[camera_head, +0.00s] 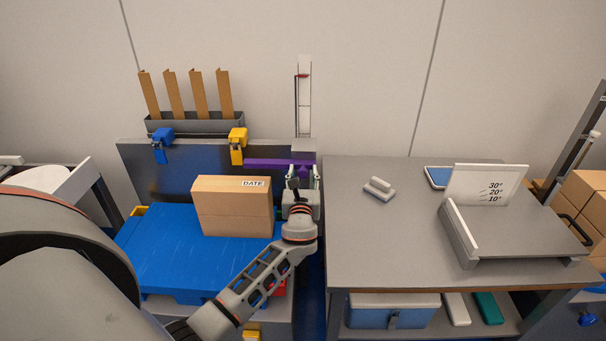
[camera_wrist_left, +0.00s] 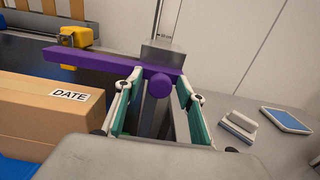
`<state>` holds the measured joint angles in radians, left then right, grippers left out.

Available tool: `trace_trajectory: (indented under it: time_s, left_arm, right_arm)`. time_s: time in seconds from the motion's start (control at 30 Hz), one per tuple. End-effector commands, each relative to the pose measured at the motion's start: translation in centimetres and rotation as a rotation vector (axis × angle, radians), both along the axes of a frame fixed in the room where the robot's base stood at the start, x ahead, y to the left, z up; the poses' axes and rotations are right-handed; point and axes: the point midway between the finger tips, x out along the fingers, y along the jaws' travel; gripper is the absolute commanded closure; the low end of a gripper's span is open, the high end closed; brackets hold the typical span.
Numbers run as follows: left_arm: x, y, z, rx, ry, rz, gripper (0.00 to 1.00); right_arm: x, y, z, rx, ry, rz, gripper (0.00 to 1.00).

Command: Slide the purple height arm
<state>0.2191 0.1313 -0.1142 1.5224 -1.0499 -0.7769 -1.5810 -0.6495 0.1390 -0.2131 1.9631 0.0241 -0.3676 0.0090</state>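The purple height arm (camera_head: 264,165) is a flat horizontal bar at the back, beside a tall pale upright scale (camera_head: 305,110). In the left wrist view the purple bar (camera_wrist_left: 92,58) runs left from a grey block (camera_wrist_left: 163,53), and a round purple knob (camera_wrist_left: 160,85) faces me. My left gripper (camera_head: 302,178) is in front of the arm's right end. In the left wrist view its green-padded fingers (camera_wrist_left: 159,82) are open on either side of the knob, with small gaps showing. My right gripper is not in view.
Blue (camera_head: 161,142) and yellow (camera_head: 237,142) clamps sit on the back panel. A grey table (camera_head: 370,245) with an angled board (camera_head: 515,225) stands to the right.

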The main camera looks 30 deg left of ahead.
Motion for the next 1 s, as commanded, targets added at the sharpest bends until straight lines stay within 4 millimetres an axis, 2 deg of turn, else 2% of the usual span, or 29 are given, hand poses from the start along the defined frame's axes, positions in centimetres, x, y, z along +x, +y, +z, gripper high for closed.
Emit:
trace_trajectory:
  time_s: [0.03,0.13,0.27,0.37,0.67,0.8,1.0]
  left_arm:
    - [0.0,0.0,0.0,0.000,0.000,0.000,0.76]
    - [0.0,0.0,0.0,0.000,0.000,0.000,1.00]
    - [0.0,0.0,-0.1,0.000,0.000,0.000,1.00]
    - [0.0,0.0,-0.9,0.000,0.001,0.000,1.00]
    - [-0.1,0.0,-6.8,0.000,0.009,0.001,1.00]
    - [-0.1,0.0,-7.8,0.000,0.007,0.001,1.00]
    - [-0.1,0.0,-7.6,-0.001,0.003,0.000,1.00]
  right_arm:
    - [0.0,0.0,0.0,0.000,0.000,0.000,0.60]
    - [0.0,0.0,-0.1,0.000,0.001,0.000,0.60]
    - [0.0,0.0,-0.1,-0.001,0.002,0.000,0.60]
    - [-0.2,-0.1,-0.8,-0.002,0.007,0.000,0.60]
    - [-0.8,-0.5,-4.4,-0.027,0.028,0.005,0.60]
    - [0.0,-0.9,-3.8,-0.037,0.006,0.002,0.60]
    - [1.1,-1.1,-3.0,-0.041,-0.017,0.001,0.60]
